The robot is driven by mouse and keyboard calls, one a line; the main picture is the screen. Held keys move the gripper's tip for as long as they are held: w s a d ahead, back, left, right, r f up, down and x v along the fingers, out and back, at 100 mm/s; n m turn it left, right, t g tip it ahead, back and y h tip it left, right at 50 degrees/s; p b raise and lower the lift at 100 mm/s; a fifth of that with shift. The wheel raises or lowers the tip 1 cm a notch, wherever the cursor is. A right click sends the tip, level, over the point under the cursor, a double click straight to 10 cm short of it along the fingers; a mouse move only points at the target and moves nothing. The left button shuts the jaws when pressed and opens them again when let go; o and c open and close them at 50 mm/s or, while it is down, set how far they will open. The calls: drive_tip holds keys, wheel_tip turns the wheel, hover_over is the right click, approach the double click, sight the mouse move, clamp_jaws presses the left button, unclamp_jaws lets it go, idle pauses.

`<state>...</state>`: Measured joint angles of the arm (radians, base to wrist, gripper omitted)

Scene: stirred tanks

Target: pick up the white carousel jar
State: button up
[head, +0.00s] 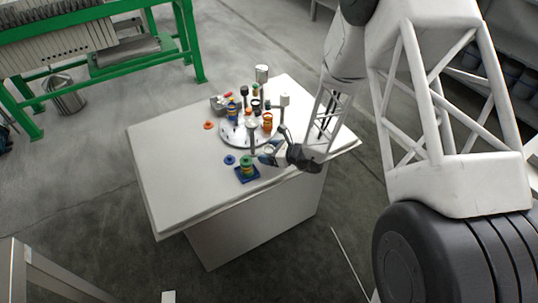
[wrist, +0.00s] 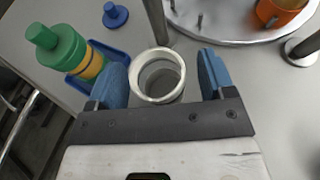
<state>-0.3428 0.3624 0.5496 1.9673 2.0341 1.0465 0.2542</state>
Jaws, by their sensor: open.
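The white jar (wrist: 174,91) is a round, open-topped white cylinder in the wrist view. It stands between the two blue-padded fingers of my gripper (wrist: 164,72), with a gap on each side. My gripper is open, and the fingers do not visibly touch the jar. The jar's lower part is hidden by my gripper's body. In the head view, my gripper (head: 270,151) is at the table's right side, beside the round carousel plate (head: 232,136); the jar is too small there to tell clearly.
A thin metal post (wrist: 156,22) stands just behind the jar. A green and orange stack (wrist: 62,50) on a blue tray (wrist: 117,57) is close at left, near a blue knobbed lid (wrist: 115,15). An orange jar (wrist: 283,10) is on the carousel. The table's front (head: 180,200) is clear.

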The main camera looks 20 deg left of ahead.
sight(269, 149)
drive_tip(key=c, duration=1)
drive_tip(key=shift+r, duration=0.2)
drive_tip(key=shift+r, duration=1.7)
drive_tip(key=s+d, duration=0.4)
drive_tip(key=s, duration=0.3)
drive_tip(key=s+d+r, duration=0.1)
drive_tip(key=s+d, duration=0.3)
drive_tip(key=s, duration=0.3)
drive_tip(key=shift+r, duration=0.1)
drive_tip(key=shift+w, duration=0.15)
